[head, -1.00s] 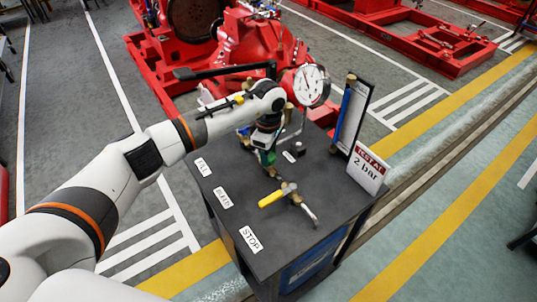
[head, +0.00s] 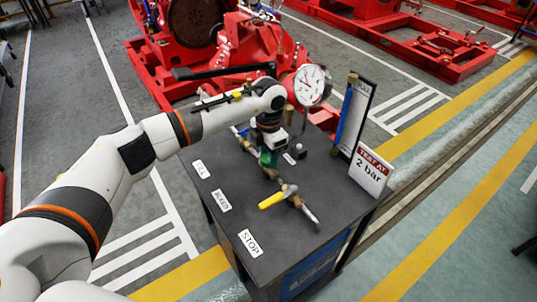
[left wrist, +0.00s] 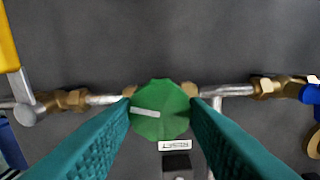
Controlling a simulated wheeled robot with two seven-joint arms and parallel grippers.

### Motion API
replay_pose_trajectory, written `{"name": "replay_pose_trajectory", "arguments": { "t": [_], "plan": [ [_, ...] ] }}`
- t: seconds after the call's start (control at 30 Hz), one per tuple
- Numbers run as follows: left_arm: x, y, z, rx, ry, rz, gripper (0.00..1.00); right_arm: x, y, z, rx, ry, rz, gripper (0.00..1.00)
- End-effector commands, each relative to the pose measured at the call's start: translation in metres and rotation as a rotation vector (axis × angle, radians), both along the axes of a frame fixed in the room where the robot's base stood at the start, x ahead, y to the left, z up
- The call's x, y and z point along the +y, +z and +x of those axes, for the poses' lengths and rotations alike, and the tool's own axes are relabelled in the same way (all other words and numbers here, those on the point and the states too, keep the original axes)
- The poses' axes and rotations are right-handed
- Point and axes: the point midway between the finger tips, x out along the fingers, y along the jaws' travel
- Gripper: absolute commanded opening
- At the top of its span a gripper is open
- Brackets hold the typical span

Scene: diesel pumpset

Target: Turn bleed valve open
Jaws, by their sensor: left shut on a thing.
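The bleed valve's round green knob (left wrist: 159,110) sits on the metal pipe line, with a white mark pointing left. My left gripper (left wrist: 161,111) has its two teal fingers closed on opposite sides of the knob. In the head view the left gripper (head: 268,157) points down at the bench's pipe line and mostly hides the knob. The BLEED label (head: 221,200) lies flat on the bench top. My right gripper is not seen.
The dark bench (head: 235,185) carries a yellow lever (head: 278,197) near STOP, a blue handle (head: 240,131), a round gauge (head: 309,85), a clipboard (head: 356,112) and a "TEST AT 2 bar" sign (head: 370,170). Red pump machinery (head: 240,45) stands behind.

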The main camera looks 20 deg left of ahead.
Motion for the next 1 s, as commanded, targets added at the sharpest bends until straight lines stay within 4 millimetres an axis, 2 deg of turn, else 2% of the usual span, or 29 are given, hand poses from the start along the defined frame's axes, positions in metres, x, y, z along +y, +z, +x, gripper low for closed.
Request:
{"name": "replay_pose_trajectory", "arguments": {
  "t": [0.5, 0.73, 1.0],
  "plan": [
    [0.001, 0.001, 0.0008, -0.002, 0.452, 0.001, 0.17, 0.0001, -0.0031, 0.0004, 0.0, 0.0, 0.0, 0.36],
    [0.0011, 0.0011, 0.0009, -0.001, 0.577, 0.0, 0.17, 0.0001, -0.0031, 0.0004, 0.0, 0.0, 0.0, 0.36],
    [0.0012, 0.0012, 0.0009, -0.001, 0.643, 0.0, 0.17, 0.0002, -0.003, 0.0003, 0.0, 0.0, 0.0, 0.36]
  ]
}}
